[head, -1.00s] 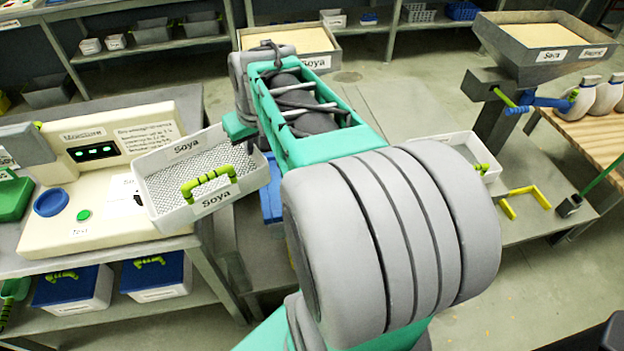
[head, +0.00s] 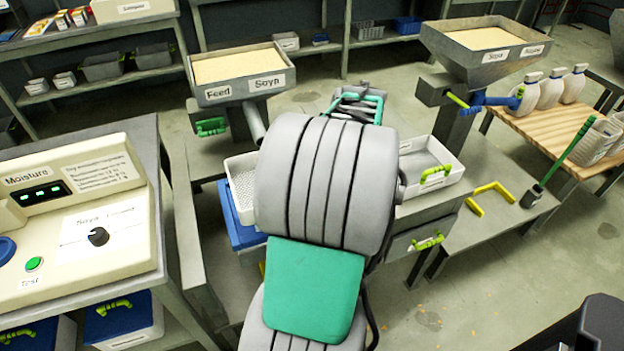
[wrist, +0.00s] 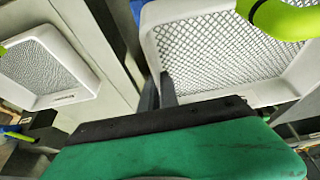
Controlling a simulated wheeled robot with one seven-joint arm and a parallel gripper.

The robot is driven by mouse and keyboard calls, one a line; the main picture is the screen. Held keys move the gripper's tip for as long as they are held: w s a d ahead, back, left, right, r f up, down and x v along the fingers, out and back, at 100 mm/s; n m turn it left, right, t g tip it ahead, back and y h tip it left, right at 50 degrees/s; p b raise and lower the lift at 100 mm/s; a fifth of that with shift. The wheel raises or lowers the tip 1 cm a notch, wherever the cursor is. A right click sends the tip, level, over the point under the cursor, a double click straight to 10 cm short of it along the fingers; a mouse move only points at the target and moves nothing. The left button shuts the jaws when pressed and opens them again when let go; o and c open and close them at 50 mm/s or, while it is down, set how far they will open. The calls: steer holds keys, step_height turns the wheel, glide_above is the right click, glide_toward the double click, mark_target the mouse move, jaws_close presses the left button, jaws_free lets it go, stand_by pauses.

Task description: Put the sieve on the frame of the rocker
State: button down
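The white sieve (head: 240,190) with a mesh floor shows in the head view just left of my arm, above a blue surface; my arm hides much of it. In the wrist view the sieve (wrist: 215,55) fills the upper right, with its yellow-green handle (wrist: 280,18). A white tray (head: 447,178) with a green handle sits to the right. I cannot clearly make out the rocker's frame; my arm covers that area.
A Feed/Soya hopper (head: 240,92) stands behind and another hopper (head: 490,60) at back right. A moisture meter (head: 90,225) is at left. A second mesh-floored white piece (wrist: 45,70) shows in the wrist view.

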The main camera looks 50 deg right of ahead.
steer(key=w+f, duration=0.1)
steer(key=w+d+f, duration=0.1)
steer(key=f, duration=0.1)
steer(key=w+f, duration=0.2)
steer(key=shift+d+f, duration=0.2)
steer(key=shift+d, duration=0.05)
steer(key=f, duration=0.3)
steer(key=shift+w+d+f, duration=0.1)
steer(key=shift+w+f, duration=0.1)
steer(key=shift+f, duration=0.1)
steer(key=c, duration=1.9)
jaws_free()
steer(key=shift+f, duration=0.1)
steer(key=shift+c, duration=0.2)
steer(key=o, duration=0.3)
